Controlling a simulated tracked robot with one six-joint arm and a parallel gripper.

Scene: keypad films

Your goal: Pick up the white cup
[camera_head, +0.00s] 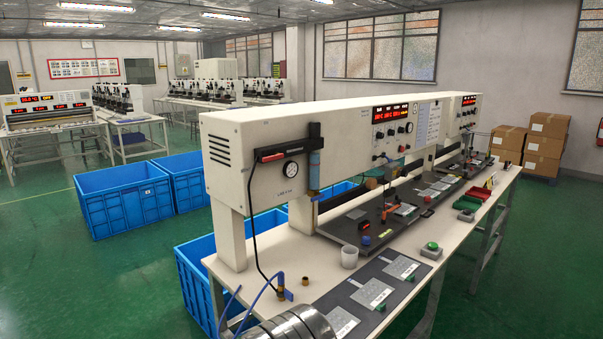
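The white cup (349,257) stands upright on the near end of the long cream workbench (275,258). It is small and translucent-looking, just in front of the dark mat (345,233) and behind the dark strip that carries grey film pieces (372,293). Nothing touches it from above, and its whole near side shows. My gripper is not recognisable in this view. Curved grey metal shapes fill part of the bottom edge, and I cannot tell what they belong to.
A white machine housing (250,140) overhangs the bench behind the cup. A brass fitting with a blue handle (282,289) and a small brass piece (305,281) are left of the cup. A green button box (432,250) is to its right. Blue crates (125,200) stand on the floor.

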